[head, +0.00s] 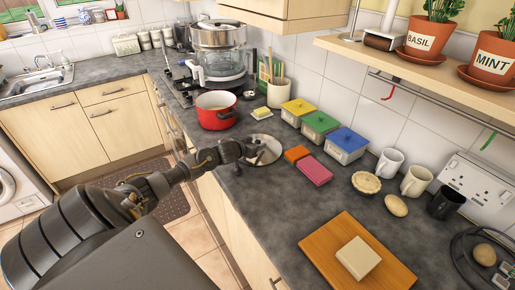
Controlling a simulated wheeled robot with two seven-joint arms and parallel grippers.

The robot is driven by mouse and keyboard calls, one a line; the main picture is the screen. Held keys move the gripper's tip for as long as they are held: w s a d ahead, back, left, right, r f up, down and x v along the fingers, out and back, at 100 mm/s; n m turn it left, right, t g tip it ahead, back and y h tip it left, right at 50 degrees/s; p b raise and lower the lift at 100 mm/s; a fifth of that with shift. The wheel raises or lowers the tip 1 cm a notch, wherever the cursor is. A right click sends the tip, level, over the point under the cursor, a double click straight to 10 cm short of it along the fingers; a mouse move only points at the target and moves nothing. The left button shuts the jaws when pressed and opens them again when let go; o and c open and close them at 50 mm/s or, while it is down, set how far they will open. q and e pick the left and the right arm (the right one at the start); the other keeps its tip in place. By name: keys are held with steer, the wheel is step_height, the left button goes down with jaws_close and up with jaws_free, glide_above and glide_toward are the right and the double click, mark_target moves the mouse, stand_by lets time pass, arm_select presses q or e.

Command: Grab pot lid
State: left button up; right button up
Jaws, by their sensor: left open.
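The pot lid (268,151) is a round, shiny metal disc lying on the dark worktop, to the right of the red pot (216,109). My left gripper (252,153) is over the left part of the lid, with its jaws open. The gripper hides part of the lid, including its middle, and I cannot tell whether the fingers touch it. The red pot stands without a cover near the worktop's front edge. My right gripper does not show.
Yellow, green and blue lidded boxes (346,145) stand along the wall. Orange and pink sponges (315,170) lie right of the lid.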

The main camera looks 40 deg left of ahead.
arm_select(q)
jaws_close()
steer(key=shift+r, duration=0.15)
steer(key=shift+r, duration=0.25)
step_height(320, 180, up, 2)
steer(key=shift+r, duration=0.1)
steer(key=s+a+r+b, duration=0.4)
steer(key=s+a+r, duration=0.3)
steer(key=a+r, duration=0.3)
steer(key=shift+s+a, duration=0.3)
steer(key=shift+a, duration=0.6)
